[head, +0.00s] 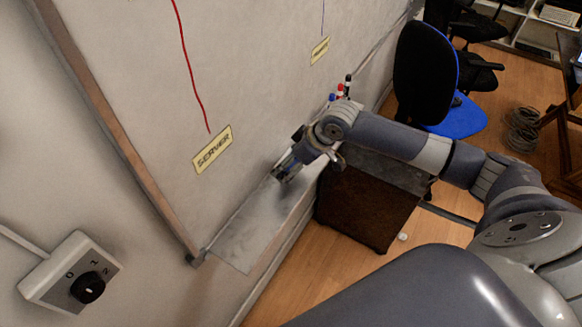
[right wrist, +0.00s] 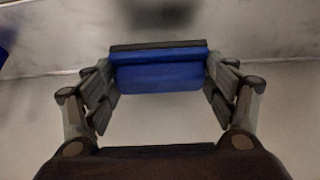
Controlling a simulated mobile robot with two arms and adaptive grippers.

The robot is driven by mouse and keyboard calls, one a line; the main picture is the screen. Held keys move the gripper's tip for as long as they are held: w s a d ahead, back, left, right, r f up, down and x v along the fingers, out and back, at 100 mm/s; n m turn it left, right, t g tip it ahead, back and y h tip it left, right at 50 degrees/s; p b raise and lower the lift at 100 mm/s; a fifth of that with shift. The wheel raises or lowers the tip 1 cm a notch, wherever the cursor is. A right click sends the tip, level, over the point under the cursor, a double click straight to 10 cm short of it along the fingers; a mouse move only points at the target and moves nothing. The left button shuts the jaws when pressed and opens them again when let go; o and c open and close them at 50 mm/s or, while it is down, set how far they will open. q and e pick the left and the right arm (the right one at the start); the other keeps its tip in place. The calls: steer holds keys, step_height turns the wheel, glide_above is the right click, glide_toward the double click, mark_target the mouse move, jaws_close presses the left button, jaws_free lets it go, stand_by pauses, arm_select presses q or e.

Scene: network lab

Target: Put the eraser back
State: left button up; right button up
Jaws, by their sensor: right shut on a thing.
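My right gripper (head: 286,172) reaches in from the right, low against the whiteboard (head: 130,50). In the right wrist view it is shut on the eraser (right wrist: 158,78), a blue block with a dark layer along its far edge, with a finger on each short end. In the head view the gripper mostly hides the eraser. It is over the grey tray ledge (head: 250,228) at the board's foot. I cannot tell whether the eraser touches the ledge. My left gripper is not in view.
The near end of the ledge is bare. A dark brown cabinet (head: 360,208) stands below my arm. A blue chair (head: 425,75) is behind.

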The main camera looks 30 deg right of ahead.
step_height(320, 180, down, 3)
steer(key=shift+s+f+p, duration=0.1)
steer(key=shift+p, duration=0.5)
steer(key=shift+f, duration=0.15)
steer(key=o, duration=0.9)
steer(key=shift+f, duration=0.1)
steer(key=shift+o, duration=0.2)
steer(key=b+v, duration=0.2)
steer(key=v, duration=1)
